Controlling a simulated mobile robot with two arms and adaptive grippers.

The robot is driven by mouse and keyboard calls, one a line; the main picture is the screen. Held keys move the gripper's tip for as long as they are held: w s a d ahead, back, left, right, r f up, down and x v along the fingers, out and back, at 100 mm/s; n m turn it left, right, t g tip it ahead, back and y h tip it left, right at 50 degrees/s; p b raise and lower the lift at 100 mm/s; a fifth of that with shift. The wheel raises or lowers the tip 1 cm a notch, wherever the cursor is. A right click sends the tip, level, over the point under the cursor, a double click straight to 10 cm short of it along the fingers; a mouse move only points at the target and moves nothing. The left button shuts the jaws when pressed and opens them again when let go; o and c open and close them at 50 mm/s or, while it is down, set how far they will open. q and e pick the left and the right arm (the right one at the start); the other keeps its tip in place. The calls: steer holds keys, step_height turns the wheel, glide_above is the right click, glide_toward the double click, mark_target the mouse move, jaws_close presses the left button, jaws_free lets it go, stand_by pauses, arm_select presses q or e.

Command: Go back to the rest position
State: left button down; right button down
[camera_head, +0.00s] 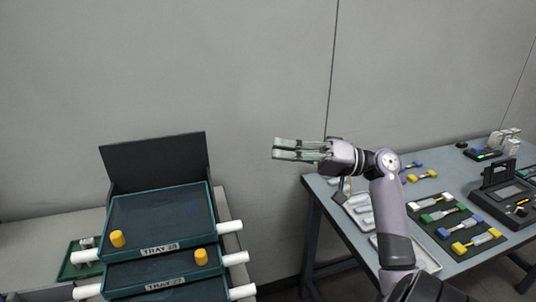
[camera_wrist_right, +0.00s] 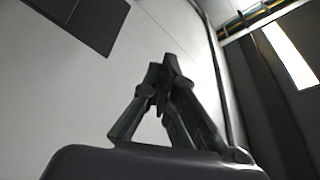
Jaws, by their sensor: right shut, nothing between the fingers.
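My right gripper (camera_head: 276,149) is in the middle of the head view, raised in front of the grey wall and pointing left. Its fingers are shut with nothing between them. It hangs in the air over the gap between the tray stack and the work table, touching nothing. In the right wrist view, the fingertips (camera_wrist_right: 163,68) meet, with no object at them. My left gripper is in neither view.
A stack of dark green trays (camera_head: 205,205) with yellow knobs and white side handles stands at left, a dark upright panel behind it. At right, a blue-grey table (camera_head: 437,172) bears a tool mat (camera_head: 448,254), several coloured tools and a black device (camera_head: 500,172). The wall (camera_head: 240,70) is behind.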

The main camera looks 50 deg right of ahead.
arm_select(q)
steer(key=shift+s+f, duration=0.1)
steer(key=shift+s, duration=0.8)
